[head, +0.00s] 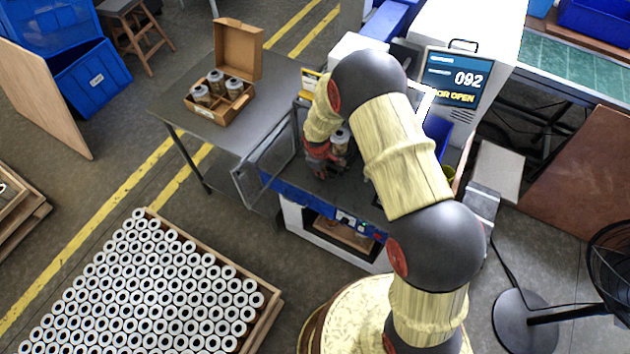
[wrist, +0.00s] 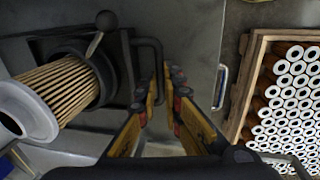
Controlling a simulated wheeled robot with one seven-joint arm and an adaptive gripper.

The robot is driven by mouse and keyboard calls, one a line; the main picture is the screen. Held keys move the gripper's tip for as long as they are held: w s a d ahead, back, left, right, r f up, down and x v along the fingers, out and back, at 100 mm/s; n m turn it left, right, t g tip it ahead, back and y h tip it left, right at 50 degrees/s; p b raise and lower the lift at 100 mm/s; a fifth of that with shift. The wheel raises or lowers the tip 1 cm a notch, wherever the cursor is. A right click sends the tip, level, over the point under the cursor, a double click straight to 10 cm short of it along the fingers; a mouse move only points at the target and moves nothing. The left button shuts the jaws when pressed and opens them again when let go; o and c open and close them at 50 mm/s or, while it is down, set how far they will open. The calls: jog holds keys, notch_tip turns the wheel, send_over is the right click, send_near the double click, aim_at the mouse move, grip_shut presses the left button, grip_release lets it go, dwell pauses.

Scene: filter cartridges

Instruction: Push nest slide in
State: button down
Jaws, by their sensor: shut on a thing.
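My gripper (wrist: 165,92) is at the dark handle (wrist: 148,43) of the nest slide in the wrist view, its fingers closed around the bar. The black nest (wrist: 112,72) beside the handle holds a filter cartridge (wrist: 62,90) with tan pleats and a pale end cap. In the head view my gripper (head: 322,160) is low at the machine's open front, and the cartridge (head: 340,137) stands just right of it. My arm covers much of the machine's inside, so how far out the slide sits is hard to tell.
The machine's clear door (head: 268,158) stands open at left. A grey table (head: 190,125) holds a cardboard box (head: 236,62) with several cartridges. A pallet of white-ended tubes (head: 258,322) and a fan (head: 545,318) stand on the floor.

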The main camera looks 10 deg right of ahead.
jog(key=shift+d, duration=0.1)
jog(key=c, duration=2)
grip_release()
jog(key=shift+o, duration=0.4)
jog(key=shift+r, duration=0.1)
notch_tip(320, 180, up, 12)
jog(key=s+a, duration=0.1)
jog(key=shift+s+a+f, duration=0.2)
jog(key=shift+s+f, duration=0.05)
jog(key=shift+s, duration=0.05)
jog(key=shift+c, duration=0.4)
